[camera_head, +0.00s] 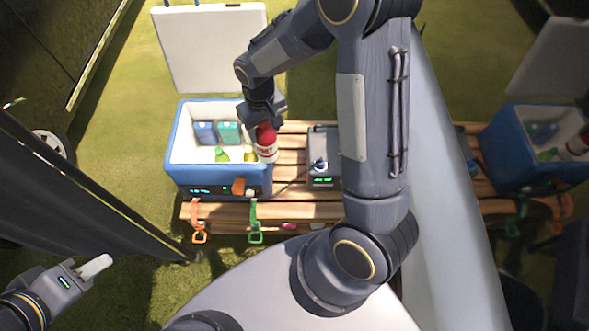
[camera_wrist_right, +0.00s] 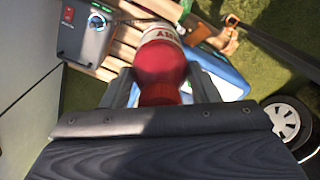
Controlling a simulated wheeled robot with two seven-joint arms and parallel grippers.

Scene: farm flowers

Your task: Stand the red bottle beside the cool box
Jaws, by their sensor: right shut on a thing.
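The red bottle (camera_head: 266,143) with a white label is upright in my right gripper (camera_head: 263,112), which is shut on its top from above. In the head view the bottle overlaps the right wall of the open blue and white cool box (camera_head: 215,178); its height above the rim is hard to tell. In the right wrist view the bottle (camera_wrist_right: 161,65) sits between the fingers, with wooden slats behind its lower end and the blue box (camera_wrist_right: 228,75) partly hidden beside it. My left gripper (camera_head: 94,267) is at the lower left, away from the box; its finger gap is unclear.
The box stands on a slatted wooden bench (camera_head: 292,160) and holds cartons and other items. A grey device (camera_head: 323,160) with a green display stands to its right, leaving a strip of bare slats between. Orange (camera_head: 198,222) and green (camera_head: 255,222) straps hang in front.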

